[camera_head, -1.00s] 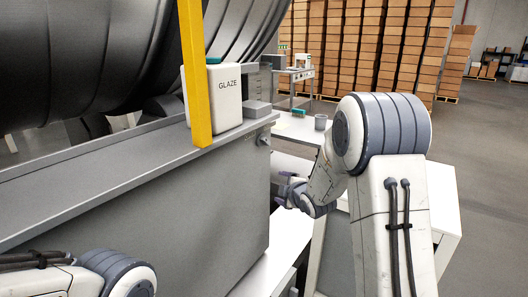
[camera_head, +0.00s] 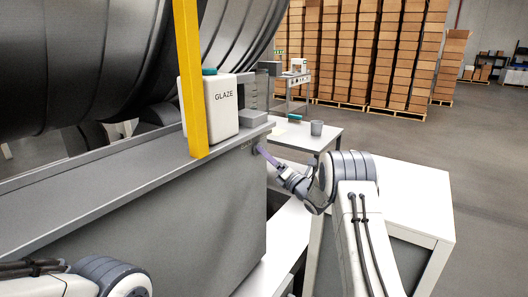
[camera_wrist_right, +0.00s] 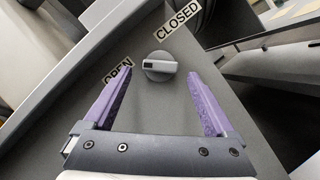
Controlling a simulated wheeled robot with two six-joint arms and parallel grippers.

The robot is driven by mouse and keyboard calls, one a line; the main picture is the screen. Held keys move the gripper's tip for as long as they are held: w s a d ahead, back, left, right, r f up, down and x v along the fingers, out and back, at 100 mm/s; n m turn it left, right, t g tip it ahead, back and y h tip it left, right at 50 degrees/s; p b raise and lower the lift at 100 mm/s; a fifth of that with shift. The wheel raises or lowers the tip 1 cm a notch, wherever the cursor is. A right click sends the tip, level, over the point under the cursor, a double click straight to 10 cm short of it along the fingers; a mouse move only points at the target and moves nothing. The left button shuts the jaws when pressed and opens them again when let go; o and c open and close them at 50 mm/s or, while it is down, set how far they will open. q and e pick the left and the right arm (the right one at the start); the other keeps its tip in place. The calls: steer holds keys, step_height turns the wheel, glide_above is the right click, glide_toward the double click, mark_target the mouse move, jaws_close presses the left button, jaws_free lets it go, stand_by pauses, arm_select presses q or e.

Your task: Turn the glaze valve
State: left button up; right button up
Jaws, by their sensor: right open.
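The glaze valve is a round grey knob with a pale bar handle (camera_wrist_right: 160,66) on the grey panel, best seen in the right wrist view. An OPEN label (camera_wrist_right: 118,72) is left of it and a CLOSED label (camera_wrist_right: 177,20) above it. My right gripper (camera_wrist_right: 155,92) is open, its purple fingers spread either side of the knob and apart from it. In the head view, the right gripper (camera_head: 262,152) is at the panel's right end and hides most of the knob. The white GLAZE tank (camera_head: 222,108) stands above. My left arm shows at lower left, its gripper out of view.
A yellow post (camera_head: 190,80) stands in front of the dark drum (camera_head: 90,60). A white table (camera_head: 330,135) with a grey cup (camera_head: 316,128) is behind the right gripper. A white cabinet (camera_head: 415,200) stands right of my right arm.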

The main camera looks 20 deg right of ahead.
steer(key=shift+x, duration=1.4)
steer(key=c, duration=1.4)
